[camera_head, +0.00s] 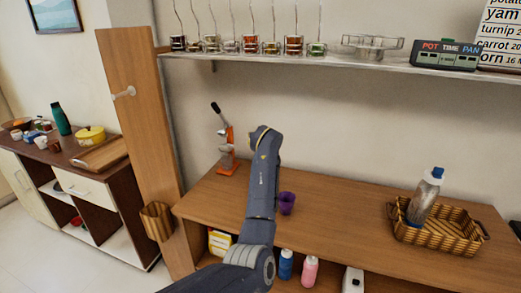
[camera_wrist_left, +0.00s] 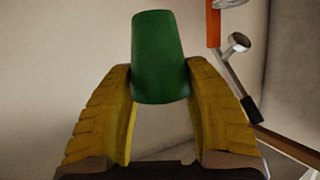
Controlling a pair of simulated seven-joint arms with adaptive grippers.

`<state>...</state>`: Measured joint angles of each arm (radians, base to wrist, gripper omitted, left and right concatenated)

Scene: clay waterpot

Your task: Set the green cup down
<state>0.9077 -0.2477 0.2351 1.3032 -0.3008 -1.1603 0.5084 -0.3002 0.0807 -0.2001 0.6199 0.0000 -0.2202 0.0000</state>
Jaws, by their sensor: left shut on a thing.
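A green cup (camera_wrist_left: 160,42) is gripped between the two yellow fingers of my left gripper (camera_wrist_left: 159,78) in the left wrist view. The fingers press on its sides at one end, and the rest of it sticks out beyond them. In the head view my left arm reaches up over the wooden counter (camera_head: 350,222). Its gripper and the green cup are hidden behind the arm there, so the cup's height above the counter cannot be told. My right gripper is not in view.
A purple cup (camera_head: 287,203) stands on the counter just right of my arm. An orange juicer (camera_head: 227,158) stands to the left at the back. A wicker basket (camera_head: 440,236) holds a bottle (camera_head: 424,200) on the right. Counter between purple cup and basket is clear. A shelf (camera_head: 330,64) runs above.

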